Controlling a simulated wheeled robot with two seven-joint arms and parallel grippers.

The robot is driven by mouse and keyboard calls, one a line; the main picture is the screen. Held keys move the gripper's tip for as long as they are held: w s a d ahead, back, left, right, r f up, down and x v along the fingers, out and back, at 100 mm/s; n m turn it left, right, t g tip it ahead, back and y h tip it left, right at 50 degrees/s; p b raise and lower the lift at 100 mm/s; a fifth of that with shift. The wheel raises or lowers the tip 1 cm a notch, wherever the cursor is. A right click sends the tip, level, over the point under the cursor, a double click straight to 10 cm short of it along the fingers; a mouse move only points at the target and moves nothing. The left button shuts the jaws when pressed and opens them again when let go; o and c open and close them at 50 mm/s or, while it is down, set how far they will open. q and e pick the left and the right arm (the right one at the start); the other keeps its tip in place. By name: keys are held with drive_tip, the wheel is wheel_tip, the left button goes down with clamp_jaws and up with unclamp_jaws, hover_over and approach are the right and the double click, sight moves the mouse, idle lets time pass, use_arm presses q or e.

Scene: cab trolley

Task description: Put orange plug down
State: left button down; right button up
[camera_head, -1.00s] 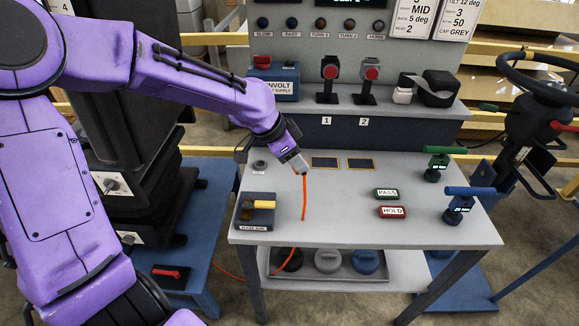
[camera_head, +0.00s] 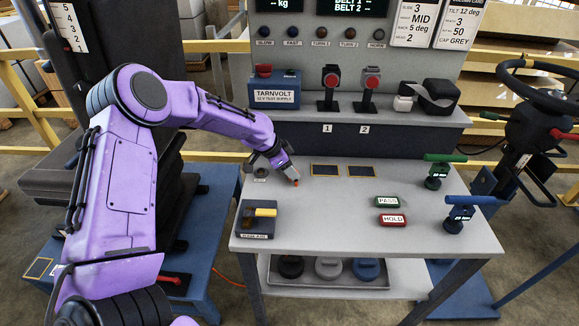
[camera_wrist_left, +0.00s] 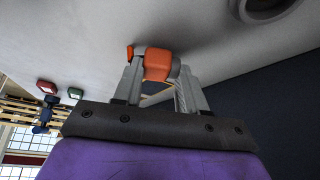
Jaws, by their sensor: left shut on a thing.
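My left gripper (camera_head: 292,178) is low over the back left part of the grey table top (camera_head: 330,215). It is shut on the orange plug (camera_wrist_left: 157,65), which shows between the fingers in the left wrist view. In the head view only a small orange bit of the plug (camera_head: 296,183) shows at the fingertips. The plug is at or very close to the table surface; I cannot tell whether it touches. Most of its cable is hidden. My right gripper is not in view.
A round socket-like fitting (camera_head: 260,173) and two dark yellow-edged rectangles (camera_head: 325,170) lie near the table's back edge. The PASS (camera_head: 388,201) and HOLD (camera_head: 392,219) blocks are at right. The table's middle is clear.

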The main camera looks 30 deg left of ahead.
use_arm(q)
drive_tip(key=shift+d, duration=0.1)
drive_tip(key=shift+f, duration=0.2)
drive_tip(key=c, duration=0.6)
unclamp_jaws()
drive_tip(key=shift+c, duration=0.2)
drive_tip(key=shift+b, duration=0.3)
drive_tip(key=v, duration=1)
drive_tip(key=shift+s+d+r+b, duration=0.15)
drive_tip(key=shift+r+b, duration=0.2)
drive_tip(key=shift+b, duration=0.1)
